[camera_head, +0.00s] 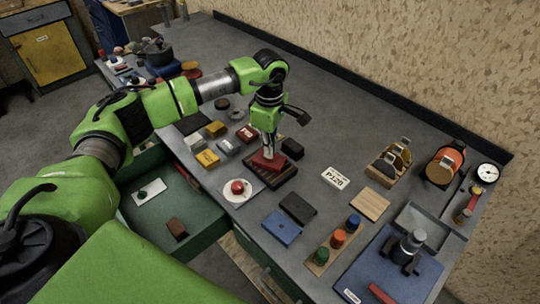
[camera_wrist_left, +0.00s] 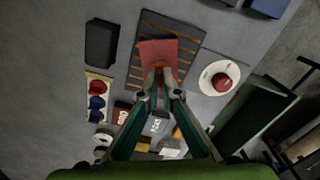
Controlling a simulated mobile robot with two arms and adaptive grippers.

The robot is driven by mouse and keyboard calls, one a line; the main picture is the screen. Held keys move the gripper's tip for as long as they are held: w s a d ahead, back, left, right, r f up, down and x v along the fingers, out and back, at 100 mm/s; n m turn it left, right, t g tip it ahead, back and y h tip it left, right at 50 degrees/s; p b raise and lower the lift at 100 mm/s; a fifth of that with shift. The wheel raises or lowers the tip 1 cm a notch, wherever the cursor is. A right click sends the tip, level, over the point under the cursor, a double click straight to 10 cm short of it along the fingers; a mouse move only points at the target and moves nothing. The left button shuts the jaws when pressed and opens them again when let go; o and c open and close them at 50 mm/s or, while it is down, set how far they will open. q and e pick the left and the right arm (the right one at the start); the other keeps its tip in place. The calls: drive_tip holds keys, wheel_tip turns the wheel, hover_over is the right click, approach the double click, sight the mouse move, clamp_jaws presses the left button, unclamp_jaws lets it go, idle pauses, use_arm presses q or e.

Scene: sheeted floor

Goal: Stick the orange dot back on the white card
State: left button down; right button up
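A white card marked P120 (camera_head: 336,177) lies flat on the grey bench, right of my left gripper. I cannot pick out an orange dot on it or elsewhere. My left gripper (camera_head: 268,152) points down over a dark slatted tray (camera_head: 284,179). Its fingertips (camera_wrist_left: 160,80) are close together on a red block (camera_head: 262,163), which also shows in the left wrist view (camera_wrist_left: 158,52). The block is at the tray; whether it touches the slats is unclear. My right gripper is not in view.
A white dish (camera_head: 233,196) with a red ball stands beside the tray. An open green drawer (camera_head: 205,215) is at the bench's front. Small boxes (camera_head: 207,158) stand left of the gripper. Colored pegs (camera_head: 338,238) and a blue mat (camera_head: 390,275) are at the right.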

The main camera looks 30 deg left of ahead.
use_arm(q)
drive_tip(key=shift+r+p, duration=0.9)
drive_tip(key=shift+r, duration=1.05)
drive_tip(key=shift+r, duration=0.1)
drive_tip(key=shift+r+p, duration=1)
drive_tip(key=shift+r, duration=0.85)
